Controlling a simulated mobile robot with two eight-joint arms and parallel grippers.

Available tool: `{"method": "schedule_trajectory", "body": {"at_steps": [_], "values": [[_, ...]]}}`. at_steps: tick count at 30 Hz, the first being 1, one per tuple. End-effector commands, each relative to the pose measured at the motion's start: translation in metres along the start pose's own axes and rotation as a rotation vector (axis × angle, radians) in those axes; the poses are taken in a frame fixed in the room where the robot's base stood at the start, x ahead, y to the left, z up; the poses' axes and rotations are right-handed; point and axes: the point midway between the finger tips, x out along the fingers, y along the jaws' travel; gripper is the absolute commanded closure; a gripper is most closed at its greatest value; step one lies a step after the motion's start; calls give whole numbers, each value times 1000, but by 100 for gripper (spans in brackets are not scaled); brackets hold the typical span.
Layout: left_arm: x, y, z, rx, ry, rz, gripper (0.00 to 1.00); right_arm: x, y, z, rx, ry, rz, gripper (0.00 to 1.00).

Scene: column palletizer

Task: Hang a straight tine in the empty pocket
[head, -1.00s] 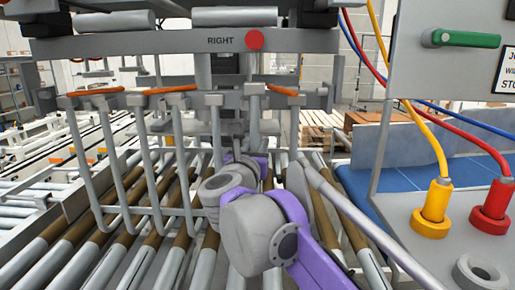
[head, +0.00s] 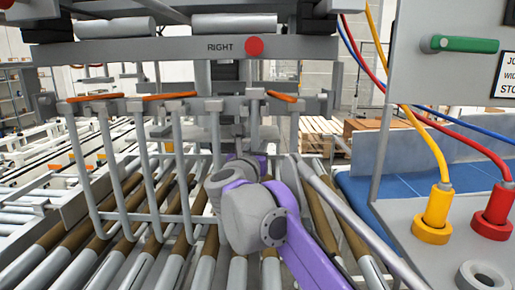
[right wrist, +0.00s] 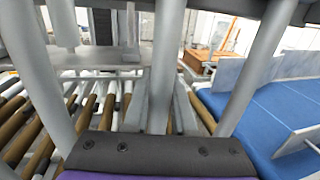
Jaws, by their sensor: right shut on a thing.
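A row of grey tines (head: 215,135) hangs from the rail under the beam marked RIGHT. The left ones have bent lower ends; the rightmost one in the row (head: 255,120) is straight. My right gripper (head: 243,148) is at the right end of the row, mostly hidden behind my purple and grey arm. It is shut on a straight tine, which rises upright through the middle of the right wrist view (right wrist: 165,70). I cannot tell whether its top touches the rail. The empty pocket cannot be made out clearly. My left gripper is not in view.
Orange latches (head: 170,96) lie along the rail. A roller conveyor (head: 90,255) runs below the tines. A blue belt (head: 400,187) and a control box (head: 440,60) with yellow and red plugs (head: 433,215) stand at the right, close to my arm.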

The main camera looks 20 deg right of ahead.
Motion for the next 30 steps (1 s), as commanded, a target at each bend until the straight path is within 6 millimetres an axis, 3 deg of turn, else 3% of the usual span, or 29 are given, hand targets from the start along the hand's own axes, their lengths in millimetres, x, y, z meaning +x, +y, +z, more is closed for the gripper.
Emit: {"method": "schedule_trajectory", "body": {"at_steps": [15,30], "values": [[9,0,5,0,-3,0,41,0,0,-21,-1,-1,0,100],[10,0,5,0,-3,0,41,0,0,-24,-1,-1,-1,100]]}}
